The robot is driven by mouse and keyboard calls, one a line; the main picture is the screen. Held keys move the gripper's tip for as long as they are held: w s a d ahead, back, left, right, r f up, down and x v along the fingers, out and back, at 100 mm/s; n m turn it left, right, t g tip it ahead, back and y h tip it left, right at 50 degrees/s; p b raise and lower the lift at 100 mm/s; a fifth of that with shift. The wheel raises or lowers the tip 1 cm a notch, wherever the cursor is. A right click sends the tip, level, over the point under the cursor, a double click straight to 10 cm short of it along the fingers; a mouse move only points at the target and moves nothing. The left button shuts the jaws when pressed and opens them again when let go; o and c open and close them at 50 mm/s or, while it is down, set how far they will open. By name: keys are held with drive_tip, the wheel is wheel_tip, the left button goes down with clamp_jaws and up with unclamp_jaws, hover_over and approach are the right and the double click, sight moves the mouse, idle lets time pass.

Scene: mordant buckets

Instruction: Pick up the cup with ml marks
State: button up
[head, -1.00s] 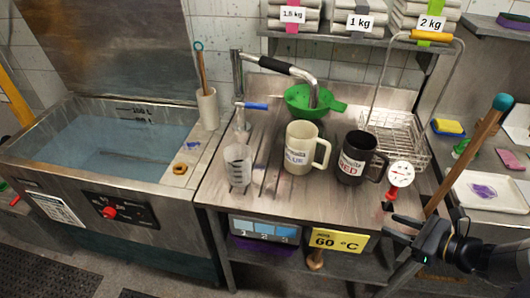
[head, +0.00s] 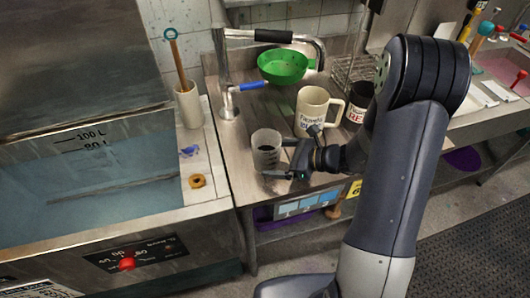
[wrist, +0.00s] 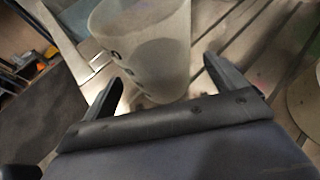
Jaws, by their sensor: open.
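The cup with ml marks (head: 266,145) is a translucent, greyish beaker standing upright on the slatted metal drainboard. In the wrist view the cup (wrist: 150,40) is large, with small dark marks on its side. My gripper (head: 280,160) is open at the cup's right side, low near the board. In the wrist view my gripper (wrist: 165,84) has one finger on each side of the cup's lower part. I cannot tell whether either finger touches it. The cup's far side is hidden.
A cream mug (head: 311,108) and a black mug (head: 357,105) stand right of the cup, partly behind my arm. A green strainer (head: 283,65) and a tap (head: 222,75) are behind.

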drive_tip(key=shift+p+x, duration=0.3)
drive_tip(key=shift+x, duration=1.5)
drive_tip(key=shift+c, duration=0.4)
drive_tip(key=c, duration=1)
drive_tip(key=shift+c, duration=0.8)
drive_tip(key=shift+r, duration=0.25)
